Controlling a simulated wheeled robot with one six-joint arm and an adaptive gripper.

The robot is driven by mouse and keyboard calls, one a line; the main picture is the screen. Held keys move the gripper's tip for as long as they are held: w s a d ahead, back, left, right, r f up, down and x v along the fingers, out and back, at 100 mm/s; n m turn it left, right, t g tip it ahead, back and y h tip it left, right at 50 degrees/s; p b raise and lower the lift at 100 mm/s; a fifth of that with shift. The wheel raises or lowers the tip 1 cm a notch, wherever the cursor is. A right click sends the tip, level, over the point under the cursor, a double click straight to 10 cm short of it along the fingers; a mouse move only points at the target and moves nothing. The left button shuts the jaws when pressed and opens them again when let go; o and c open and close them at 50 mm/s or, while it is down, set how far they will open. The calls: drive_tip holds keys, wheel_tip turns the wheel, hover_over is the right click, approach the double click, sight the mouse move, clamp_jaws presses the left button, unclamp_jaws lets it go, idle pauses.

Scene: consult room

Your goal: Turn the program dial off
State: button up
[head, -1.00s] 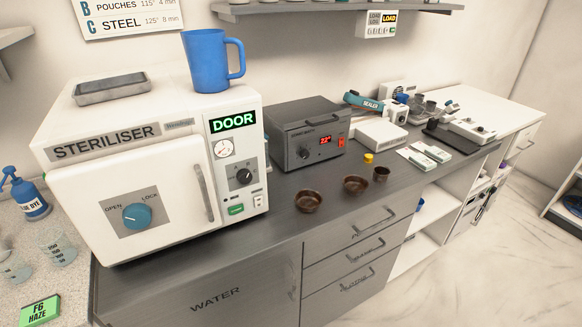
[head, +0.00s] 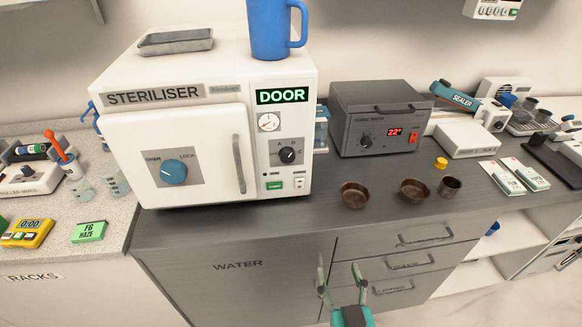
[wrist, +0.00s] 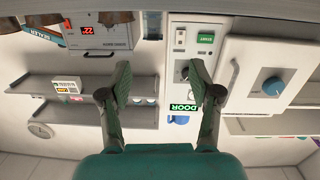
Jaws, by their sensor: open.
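The program dial (head: 287,155) is a round black knob on the right-hand panel of the white steriliser (head: 215,88). Letters ring it; its exact pointer setting is too small to read. A lit green DOOR display (head: 282,96) and a gauge sit above it. My gripper (head: 340,268) is open and empty, low in front of the grey cabinet, below and right of the dial and well apart from it. In the upside-down wrist view, my gripper (wrist: 160,64) has its fingers spread, and the right finger covers much of the dial's area.
A blue lock knob (head: 173,172) and a door handle are left of the dial. A blue mug (head: 272,30) and a tray (head: 176,41) stand on the steriliser. Brown bowls (head: 355,195) and a grey heating unit (head: 379,117) are to the right.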

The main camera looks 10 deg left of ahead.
drive_tip(key=t, duration=0.1)
approach(288, 159)
drive_tip(key=shift+y, duration=0.4)
drive_tip(key=x, duration=0.8)
drive_tip(key=shift+w+d+f, duration=0.1)
drive_tip(key=shift+w+d, duration=0.05)
drive_tip(key=shift+w, duration=0.25)
drive_tip(key=c, duration=1.1)
drive_tip(key=shift+c, duration=0.2)
